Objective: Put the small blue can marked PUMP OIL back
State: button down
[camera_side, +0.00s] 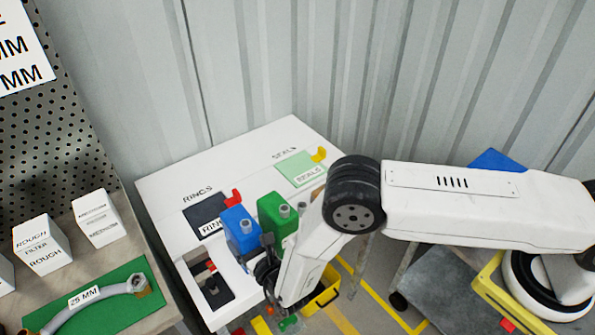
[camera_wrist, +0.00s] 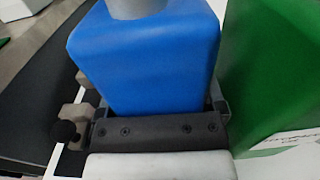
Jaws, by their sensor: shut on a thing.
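The small blue can (camera_side: 241,232) is upright at the white bench, with a grey cap on top. In the wrist view the blue can (camera_wrist: 145,62) fills the middle, between the jaws. No PUMP OIL marking can be read on the faces I see. My gripper (camera_side: 264,258) is shut on the blue can; in the wrist view its dark jaw bar (camera_wrist: 160,131) lies against the can's lower part. The can's base is hidden, so I cannot tell whether it touches the bench.
A green can (camera_side: 275,214) stands close to the right of the blue can. A dark RINGS tray (camera_side: 203,212) and a pale green SEALS mat (camera_side: 299,167) lie on the white bench (camera_side: 165,188). A yellow bin (camera_side: 323,294) is below, on the right.

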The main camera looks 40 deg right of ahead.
dwell(0.3)
grip_release()
jog(key=shift+f, duration=0.15)
jog(key=shift+s, duration=0.1)
jog(key=s, duration=1.1)
jog(key=shift+s, duration=0.4)
